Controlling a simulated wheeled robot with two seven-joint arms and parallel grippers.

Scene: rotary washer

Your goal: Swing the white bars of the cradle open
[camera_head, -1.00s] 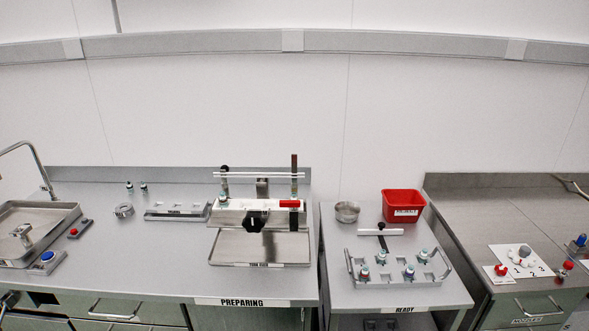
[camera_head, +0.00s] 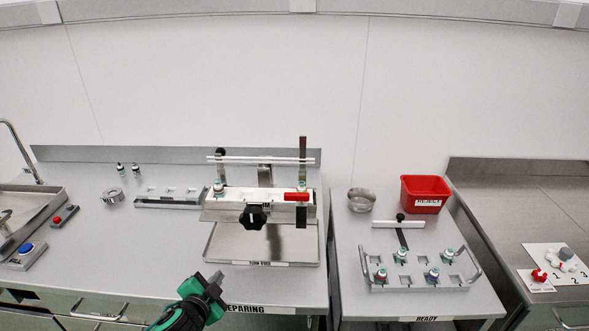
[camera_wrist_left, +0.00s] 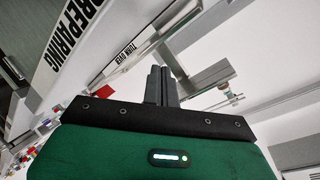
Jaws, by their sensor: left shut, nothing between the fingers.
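The cradle (camera_head: 238,207) stands over a steel tray on the preparing bench. Its thin white bars (camera_head: 255,159) run level across the top, between a black-topped post at the left and a brown upright strip (camera_head: 303,160) at the right. A black knob (camera_head: 253,217) is on the front and a red piece (camera_head: 296,196) at the right. My left gripper (camera_head: 215,282) is shut and empty, below and left of the tray, near the bench's front edge. Its closed fingers (camera_wrist_left: 160,85) also show in the left wrist view. My right gripper is not in view.
The steel tray (camera_head: 224,246) lies under the cradle. A vial rack (camera_head: 168,198) and a metal ring stand left of it. The ready bench at the right holds another rack (camera_head: 420,286), a steel bowl (camera_head: 361,199) and a red reject bin (camera_head: 425,193).

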